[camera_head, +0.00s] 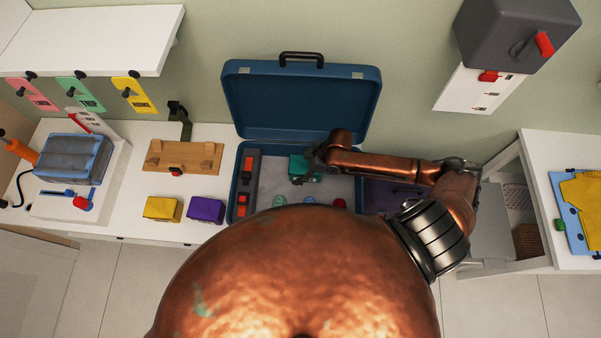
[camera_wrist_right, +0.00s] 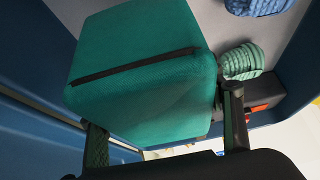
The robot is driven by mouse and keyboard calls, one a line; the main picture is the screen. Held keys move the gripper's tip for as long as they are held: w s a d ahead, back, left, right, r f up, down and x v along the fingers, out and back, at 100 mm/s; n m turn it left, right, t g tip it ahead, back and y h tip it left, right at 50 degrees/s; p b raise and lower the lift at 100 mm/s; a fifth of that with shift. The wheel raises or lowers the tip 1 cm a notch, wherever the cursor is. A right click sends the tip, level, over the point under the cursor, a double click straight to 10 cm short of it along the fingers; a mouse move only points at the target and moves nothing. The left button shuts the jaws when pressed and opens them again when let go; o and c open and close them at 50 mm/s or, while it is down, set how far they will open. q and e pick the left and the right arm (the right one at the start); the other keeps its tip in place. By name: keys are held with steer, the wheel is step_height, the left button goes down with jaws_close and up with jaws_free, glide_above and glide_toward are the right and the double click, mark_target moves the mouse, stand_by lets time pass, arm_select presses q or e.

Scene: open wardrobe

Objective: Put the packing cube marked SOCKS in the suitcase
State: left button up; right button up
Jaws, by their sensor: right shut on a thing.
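A teal packing cube (camera_head: 299,167) with a dark zip line is held in my right gripper (camera_head: 313,165). It fills much of the right wrist view (camera_wrist_right: 140,60), between the two fingers (camera_wrist_right: 166,130). I cannot read a SOCKS mark on it. The blue suitcase (camera_head: 290,105) stands open, its lid raised against the wall. The cube is over or inside the suitcase's grey-lined base; I cannot tell whether it touches the bottom. My left gripper is not in view.
Rolled items, one green (camera_wrist_right: 240,62) and one blue (camera_wrist_right: 258,5), lie in the suitcase. A yellow cube (camera_head: 162,209) and a purple cube (camera_head: 205,210) sit left of it, below a wooden board (camera_head: 183,157). My body hides the suitcase's front.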

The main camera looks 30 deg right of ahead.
steer(key=shift+w+d+f, duration=0.2)
steer(key=shift+d+f, duration=0.2)
steer(key=shift+f, duration=0.1)
steer(key=shift+d+f, duration=0.15)
steer(key=shift+f, duration=1.55)
steer(key=shift+f, duration=0.2)
steer(key=o, duration=1.3)
steer(key=shift+r, duration=0.15)
steer(key=v, duration=1.2)
steer(key=shift+r+p, duration=0.1)
steer(key=shift+p, duration=0.2)
